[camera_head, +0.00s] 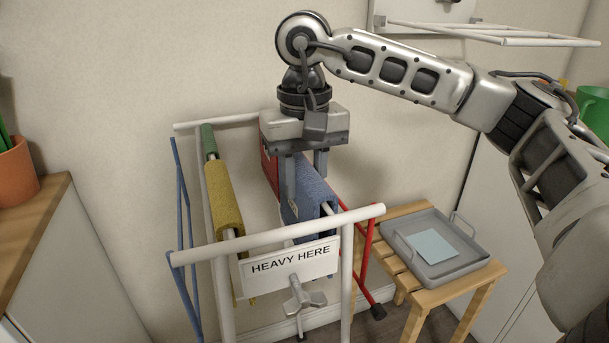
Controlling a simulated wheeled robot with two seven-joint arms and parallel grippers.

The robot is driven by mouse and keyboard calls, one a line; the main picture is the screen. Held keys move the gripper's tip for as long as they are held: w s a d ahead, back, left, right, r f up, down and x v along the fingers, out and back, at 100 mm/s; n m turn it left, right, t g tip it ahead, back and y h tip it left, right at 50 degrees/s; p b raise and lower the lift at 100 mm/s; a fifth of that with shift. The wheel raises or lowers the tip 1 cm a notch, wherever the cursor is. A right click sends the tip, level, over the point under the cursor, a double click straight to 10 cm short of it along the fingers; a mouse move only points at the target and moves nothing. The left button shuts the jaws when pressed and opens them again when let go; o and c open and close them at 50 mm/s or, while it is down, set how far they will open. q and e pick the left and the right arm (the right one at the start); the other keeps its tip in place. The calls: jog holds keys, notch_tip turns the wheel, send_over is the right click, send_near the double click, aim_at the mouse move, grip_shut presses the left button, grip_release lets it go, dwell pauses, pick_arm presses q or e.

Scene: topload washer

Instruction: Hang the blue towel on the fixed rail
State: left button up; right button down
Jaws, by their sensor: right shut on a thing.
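The blue towel (318,198) is draped over the right-hand bar (327,209) of a white drying rack, and its front end hangs near the rack's front crossbar. My right gripper (305,188) comes down from above with its fingers on either side of the towel's top and is shut on it. The bar's near end shows through the towel's fold. I cannot tell whether this bar is the fixed rail. A sign reading "HEAVY HERE" (291,262) hangs at the rack's front. My left gripper is not in view.
A yellow towel (222,200) and a green one (208,139) hang on the left bar. A red cloth (269,167) is behind the blue towel. A grey tray (462,262) stands on a wooden stool at right. A white wall rack (490,36) is at upper right.

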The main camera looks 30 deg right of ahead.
jog(key=c, duration=1)
grip_release()
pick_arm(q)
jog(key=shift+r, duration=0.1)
pick_arm(e)
jog(key=shift+o, duration=0.2)
pick_arm(q)
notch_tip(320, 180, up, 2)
jog(key=p, duration=0.5)
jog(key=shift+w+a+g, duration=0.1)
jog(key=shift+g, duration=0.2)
pick_arm(e)
notch_tip(320, 180, up, 16)
jog(key=shift+f, duration=0.1)
